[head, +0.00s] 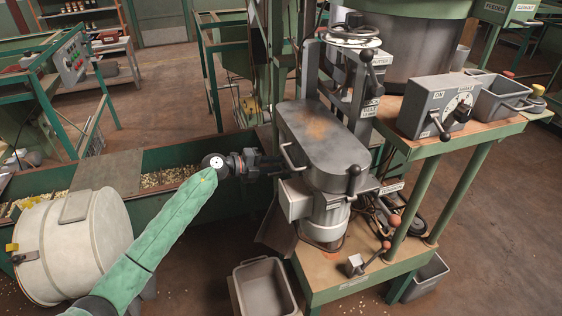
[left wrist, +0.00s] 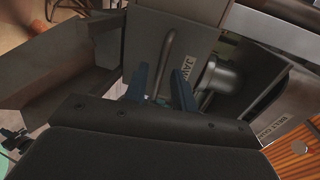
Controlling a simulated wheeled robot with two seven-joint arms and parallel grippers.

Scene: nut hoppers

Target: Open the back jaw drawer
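In the left wrist view, a grey panel (left wrist: 147,48) carries a label starting "JAW" (left wrist: 187,66) and a curved bar handle (left wrist: 164,62). The rest of the label is hidden, so I cannot tell which jaw drawer it is. My left gripper (left wrist: 160,88) is open, its two blue fingers apart on either side of the handle's lower part. I cannot tell whether either finger touches it. In the head view, my left gripper (head: 272,166) is at the left side of the grey machine (head: 318,140), beside a curved handle (head: 290,156). My right gripper is not in view.
A grey metal chute (left wrist: 60,65) lies left of the panel in the wrist view. In the head view, a control box (head: 440,105) stands on a table at right. A grey bin (head: 264,290) is on the floor below. A green trough (head: 150,200) runs behind my left arm.

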